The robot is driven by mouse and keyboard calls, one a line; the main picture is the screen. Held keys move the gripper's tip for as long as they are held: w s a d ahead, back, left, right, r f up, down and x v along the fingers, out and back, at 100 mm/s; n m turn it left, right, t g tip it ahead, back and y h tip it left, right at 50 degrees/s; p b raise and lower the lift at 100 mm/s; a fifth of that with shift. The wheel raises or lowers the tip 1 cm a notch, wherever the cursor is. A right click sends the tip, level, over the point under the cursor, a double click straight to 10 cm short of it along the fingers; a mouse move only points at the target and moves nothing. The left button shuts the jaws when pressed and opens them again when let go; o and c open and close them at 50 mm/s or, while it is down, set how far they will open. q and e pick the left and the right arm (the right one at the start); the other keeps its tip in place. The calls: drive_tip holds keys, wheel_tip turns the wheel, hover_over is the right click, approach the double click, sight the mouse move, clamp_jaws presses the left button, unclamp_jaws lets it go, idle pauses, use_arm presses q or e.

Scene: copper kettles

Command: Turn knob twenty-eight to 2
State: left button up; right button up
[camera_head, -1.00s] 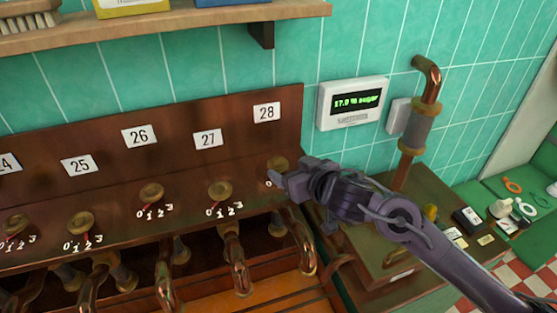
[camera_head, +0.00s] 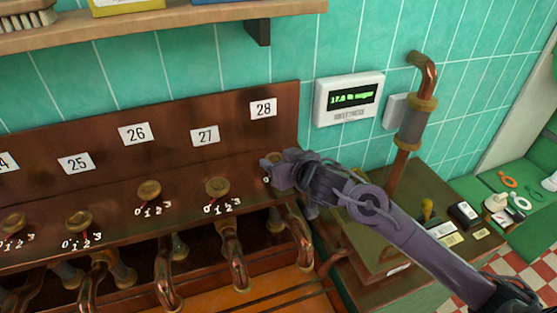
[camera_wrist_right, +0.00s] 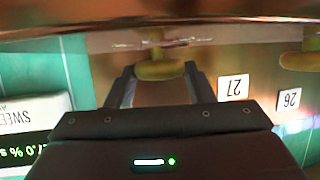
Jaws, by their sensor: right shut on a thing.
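Knob twenty-eight (camera_head: 269,158) is a round brass knob on the sloping wooden panel below the number card 28 (camera_head: 263,108). My right gripper (camera_head: 274,172) covers most of it and its number scale in the head view. In the right wrist view, the brass knob (camera_wrist_right: 155,70) sits between the two fingers of my right gripper (camera_wrist_right: 159,72), which are closed on its sides. The pointer and most of the scale of this knob are hidden, so its setting cannot be read. My left gripper is not in view.
Knob twenty-seven (camera_head: 217,187) is close on the left, and knob twenty-six (camera_head: 149,190) beyond it. Copper pipes (camera_head: 233,262) run below the panel. A sweetness display (camera_head: 349,99) reading about 17.0 % sugar hangs on the tiled wall. A wooden shelf (camera_head: 170,27) is above.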

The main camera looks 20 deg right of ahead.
drive_tip(key=shift+d+r+n+y+p, duration=0.2)
drive_tip(key=shift+n+y+p, duration=0.35)
drive_tip(key=shift+p, duration=0.4)
drive_tip(key=shift+c, duration=0.2)
drive_tip(key=n+g+y+p, duration=0.1)
drive_tip(key=n+y+p, duration=0.1)
drive_tip(key=shift+w+d+p, duration=0.1)
drive_tip(key=shift+p, duration=0.25)
drive_tip(key=shift+d+n+g+y, duration=0.1)
drive_tip(key=shift+n+g+y, duration=0.35)
drive_tip(key=shift+y, duration=0.1)
drive_tip(key=shift+w+d+f+n+g+y, duration=0.15)
drive_tip(key=shift+n+g+y, duration=0.3)
drive_tip(key=shift+n+y, duration=0.5)
drive_tip(key=shift+w+f+n+g+y+b, duration=0.15)
drive_tip(key=shift+n+g+y+b, duration=0.2)
drive_tip(key=shift+n+g+y, duration=0.45)
drive_tip(key=n+g+y+b, duration=0.1)
drive_tip(key=n+g+b, duration=0.1)
drive_tip(key=shift+w+d+b, duration=0.1)
drive_tip(key=shift+w+b, duration=0.05)
drive_tip(key=shift+b, duration=0.2)
drive_tip(key=shift+n+g+y+b, duration=0.55)
drive_tip(key=shift+n+g+b, duration=0.75)
drive_tip(key=shift+b, duration=0.15)
